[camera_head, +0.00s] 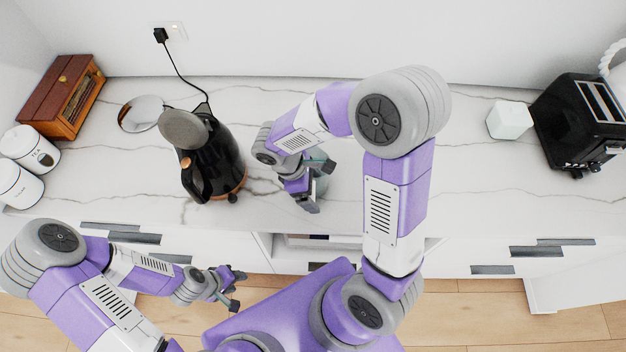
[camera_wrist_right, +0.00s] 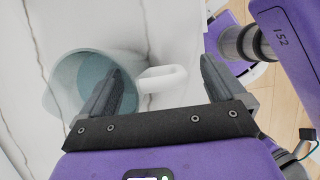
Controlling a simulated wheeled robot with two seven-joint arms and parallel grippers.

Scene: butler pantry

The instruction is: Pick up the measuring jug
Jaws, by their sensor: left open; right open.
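The measuring jug (camera_wrist_right: 68,82) is a translucent bluish vessel with a white handle (camera_wrist_right: 163,78), seen in the right wrist view. In the head view the jug (camera_head: 321,184) is mostly hidden behind my right gripper (camera_head: 320,187). My right gripper is open at the jug. In the wrist view its two fingers (camera_wrist_right: 160,72) lie on either side of the handle, the left finger overlapping the jug's body. I cannot tell whether they touch it. My left gripper (camera_head: 237,290) is open and empty, in front of the counter edge.
A black kettle (camera_head: 213,158) stands on the marble counter (camera_head: 462,165) left of my right gripper. A round mirror-like disc (camera_head: 141,113), a wooden box (camera_head: 62,98) and white canisters (camera_head: 30,150) are further left. A white block (camera_head: 509,120) and black toaster (camera_head: 580,120) are at right.

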